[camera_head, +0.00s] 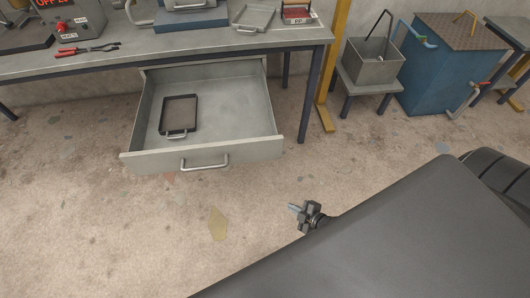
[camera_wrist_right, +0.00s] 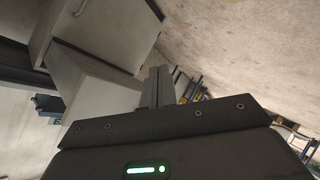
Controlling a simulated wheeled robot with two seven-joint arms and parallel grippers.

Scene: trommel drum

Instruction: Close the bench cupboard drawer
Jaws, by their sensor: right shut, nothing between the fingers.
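The bench cupboard drawer (camera_head: 262,153) is pulled far out from under the bench in the head view. Its grey front panel has a metal bar handle (camera_head: 204,163). A dark rectangular frame with a small handle (camera_head: 179,115) lies inside it. My right gripper (camera_head: 296,208) is to the right of the drawer and nearer to me, apart from the front panel in the picture. It is shut and empty. In the right wrist view its fingers (camera_wrist_right: 158,87) are together, and grey cabinet-like panels (camera_wrist_right: 90,80) show beyond them. My left gripper is out of view.
The bench (camera_head: 215,43) carries red-handled pliers (camera_head: 87,49) and trays. A yellow post (camera_head: 333,70), a metal bucket (camera_head: 374,62) on a stand and a blue tank (camera_head: 440,75) stand to the right. The floor before the drawer looks clear.

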